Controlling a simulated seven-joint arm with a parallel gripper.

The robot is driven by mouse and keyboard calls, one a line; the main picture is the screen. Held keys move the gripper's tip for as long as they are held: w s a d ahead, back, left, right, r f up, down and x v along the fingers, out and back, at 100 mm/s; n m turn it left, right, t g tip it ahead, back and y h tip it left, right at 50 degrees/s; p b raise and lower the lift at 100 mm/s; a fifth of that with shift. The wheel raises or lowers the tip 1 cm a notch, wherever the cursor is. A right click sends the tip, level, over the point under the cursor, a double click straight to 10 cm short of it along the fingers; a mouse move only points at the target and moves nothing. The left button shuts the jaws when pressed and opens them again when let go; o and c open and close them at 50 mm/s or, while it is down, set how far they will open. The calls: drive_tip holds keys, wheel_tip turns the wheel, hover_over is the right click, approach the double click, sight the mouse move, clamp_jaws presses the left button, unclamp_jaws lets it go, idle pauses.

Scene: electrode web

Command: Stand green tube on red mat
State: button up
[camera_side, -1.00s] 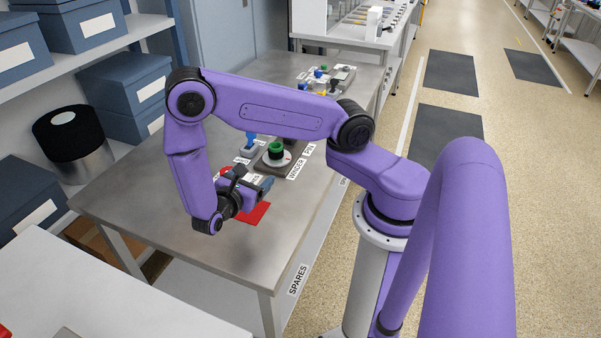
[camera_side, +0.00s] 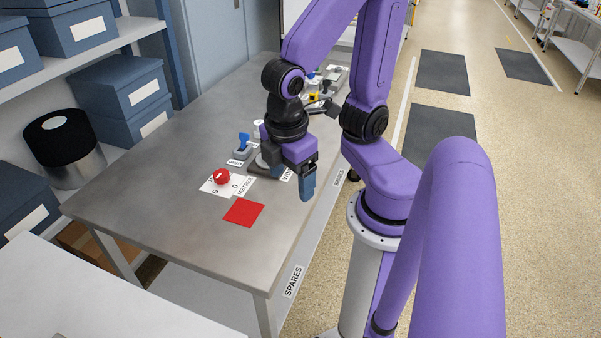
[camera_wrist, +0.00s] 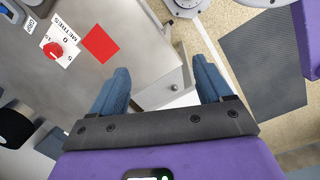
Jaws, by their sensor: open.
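The red mat (camera_side: 244,212) lies flat and bare on the grey metal table; it also shows in the wrist view (camera_wrist: 101,44), up and left of the jaws. My gripper (camera_side: 308,187) hangs near the table's right edge, to the upper right of the mat, fingers pointing down. In the wrist view its two blue fingers (camera_wrist: 162,70) are wide apart with nothing held between them. The green tube is not visible in either current view; my wrist and gripper hide most of the winder (camera_side: 262,168) in the side view.
A red knob (camera_side: 221,177) sits on a white METRES dial plate left of the mat. A blue device (camera_side: 243,142) stands behind it, and several small items (camera_side: 325,85) lie at the table's far end. The table's front left is clear.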

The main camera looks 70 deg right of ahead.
drive_tip(key=shift+s+a+r+y, duration=0.15)
drive_tip(key=shift+s+r+y, duration=0.2)
drive_tip(key=shift+s+y, duration=0.15)
drive_tip(key=shift+s+a+r+y, duration=0.15)
drive_tip(key=shift+s+r+y, duration=0.25)
drive_tip(key=shift+s, duration=0.2)
